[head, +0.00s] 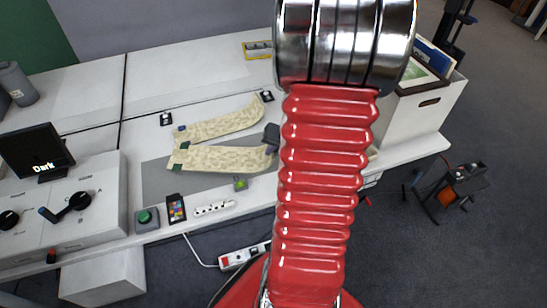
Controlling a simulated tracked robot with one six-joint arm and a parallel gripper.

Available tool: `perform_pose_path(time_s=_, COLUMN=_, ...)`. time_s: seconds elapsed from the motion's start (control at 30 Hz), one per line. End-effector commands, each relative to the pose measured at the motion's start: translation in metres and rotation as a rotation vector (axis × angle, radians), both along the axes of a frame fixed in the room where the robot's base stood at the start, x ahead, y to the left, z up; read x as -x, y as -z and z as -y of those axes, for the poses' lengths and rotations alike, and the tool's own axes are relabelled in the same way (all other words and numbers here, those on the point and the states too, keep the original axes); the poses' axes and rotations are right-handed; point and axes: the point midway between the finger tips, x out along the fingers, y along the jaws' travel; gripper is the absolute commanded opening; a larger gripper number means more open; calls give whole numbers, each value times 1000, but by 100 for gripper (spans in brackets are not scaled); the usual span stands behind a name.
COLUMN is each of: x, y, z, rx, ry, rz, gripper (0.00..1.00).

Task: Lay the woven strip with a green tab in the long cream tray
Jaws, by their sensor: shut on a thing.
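The woven strip with a green tab (225,159) is pale and patterned, with dark green at its left end. Its right end meets my gripper (271,138), a dark grey part beside my red arm. The gripper is shut on that end; its fingertips are mostly hidden. A second woven strip (222,123) with a bluish tab lies just behind it, apart from the gripper. The long cream tray cannot be made out for sure; a small cream edge (372,153) shows right of my arm, which hides much of the table there.
A grey mat (156,186) lies under the strips. A green button box (146,219), a colour card (176,208) and a white socket strip (214,208) line the front edge. A control panel with a "Dark" screen (35,150) stands left. A white box of folders (425,108) stands right.

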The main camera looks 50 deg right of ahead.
Motion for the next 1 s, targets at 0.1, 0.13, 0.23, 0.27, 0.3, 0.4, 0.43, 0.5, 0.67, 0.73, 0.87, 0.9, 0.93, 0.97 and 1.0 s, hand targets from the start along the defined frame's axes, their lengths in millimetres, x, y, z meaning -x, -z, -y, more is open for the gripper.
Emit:
perform_pose_path(time_s=0.1, x=0, y=0, z=0, rx=0, ry=0, rz=1, gripper=0)
perform_pose_path(time_s=0.13, x=0, y=1, z=0, rx=0, ry=0, rz=1, gripper=0)
perform_pose_path(time_s=0.23, x=0, y=6, z=0, rx=-1, ry=0, rz=0, gripper=0)
perform_pose_path(time_s=0.27, x=0, y=8, z=-1, rx=-2, ry=0, rz=-1, gripper=0)
perform_pose_path(time_s=0.3, x=0, y=11, z=-1, rx=-2, ry=0, rz=-2, gripper=0)
perform_pose_path(time_s=0.4, x=0, y=20, z=-1, rx=-3, ry=1, rz=-1, gripper=0)
perform_pose_path(time_s=0.43, x=0, y=23, z=-1, rx=-3, ry=-1, rz=-2, gripper=0)
perform_pose_path(time_s=0.5, x=0, y=29, z=-1, rx=-4, ry=0, rz=-1, gripper=0)
perform_pose_path(time_s=0.67, x=0, y=37, z=-1, rx=-2, ry=-1, rz=-1, gripper=0)
perform_pose_path(time_s=0.73, x=0, y=38, z=-1, rx=0, ry=-2, rz=-1, gripper=0)
perform_pose_path(time_s=0.87, x=0, y=37, z=-1, rx=0, ry=-2, rz=-1, gripper=0)
perform_pose_path(time_s=0.9, x=0, y=37, z=-1, rx=0, ry=-2, rz=-1, gripper=0)
perform_pose_path(time_s=0.93, x=0, y=37, z=-1, rx=0, ry=-2, rz=-1, gripper=0)
perform_pose_path(time_s=0.97, x=0, y=37, z=-1, rx=0, ry=-2, rz=-1, gripper=0)
perform_pose_path(time_s=1.0, x=0, y=38, z=-1, rx=0, ry=-1, rz=-1, gripper=0)
